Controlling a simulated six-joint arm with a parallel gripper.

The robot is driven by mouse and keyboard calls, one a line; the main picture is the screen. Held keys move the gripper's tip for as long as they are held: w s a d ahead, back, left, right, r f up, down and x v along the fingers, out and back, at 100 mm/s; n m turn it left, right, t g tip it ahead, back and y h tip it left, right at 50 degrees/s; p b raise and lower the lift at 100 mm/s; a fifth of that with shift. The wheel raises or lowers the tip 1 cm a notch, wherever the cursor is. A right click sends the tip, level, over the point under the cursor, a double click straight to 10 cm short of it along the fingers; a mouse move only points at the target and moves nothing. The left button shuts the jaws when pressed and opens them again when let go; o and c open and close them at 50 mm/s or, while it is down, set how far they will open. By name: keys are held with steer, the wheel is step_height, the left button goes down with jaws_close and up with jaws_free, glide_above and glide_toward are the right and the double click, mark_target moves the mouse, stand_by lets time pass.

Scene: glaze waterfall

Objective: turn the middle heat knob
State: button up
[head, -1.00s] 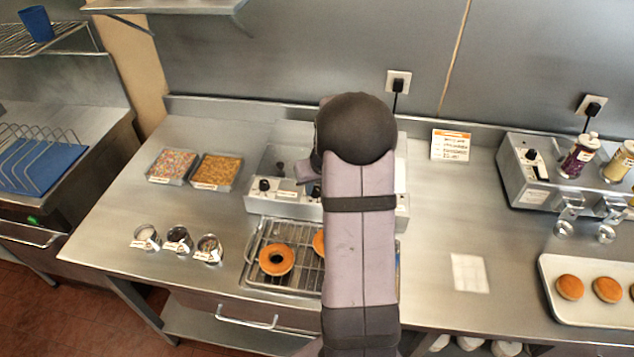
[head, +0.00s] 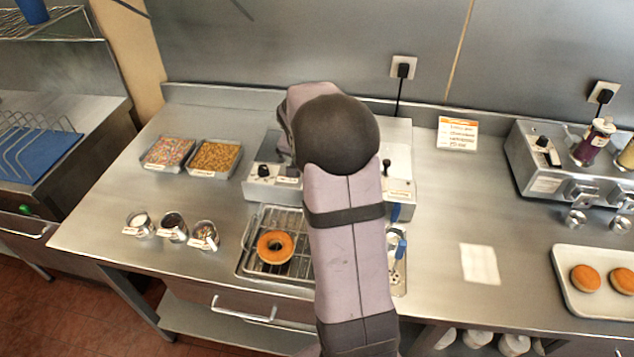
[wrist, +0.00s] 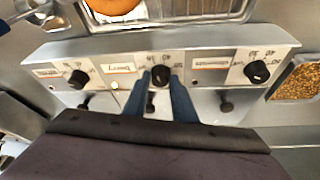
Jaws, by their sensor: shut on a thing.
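A steel heating unit with a row of black knobs stands at the back of the counter; its front panel (head: 257,190) shows in the head view. In the wrist view the middle heat knob (wrist: 161,74) sits between the two blue fingers of my gripper (wrist: 160,82), which are shut on it. The other two knobs are to either side, one at left (wrist: 78,78) and one at right (wrist: 257,71). In the head view my arm hides the middle knob and the gripper.
A wire rack (head: 300,258) with a donut (head: 275,247) lies before the unit. Two topping trays, one of them golden (head: 213,157), and several small cups (head: 172,226) stand to the left.

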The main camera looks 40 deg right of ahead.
steer(key=m+b, duration=0.1)
steer(key=m+g+b, duration=0.1)
steer(key=shift+w+a+f+m, duration=0.15)
steer(key=shift+f+m, duration=0.1)
steer(key=shift+m, duration=0.15)
steer(key=shift+r+m+g+b, duration=0.15)
steer(key=shift+m+g+b, duration=0.55)
steer(key=shift+m, duration=0.9)
steer(key=o, duration=1)
steer(key=shift+b+v, duration=0.75)
steer(key=shift+v, duration=2.95)
steer(key=shift+a, duration=0.1)
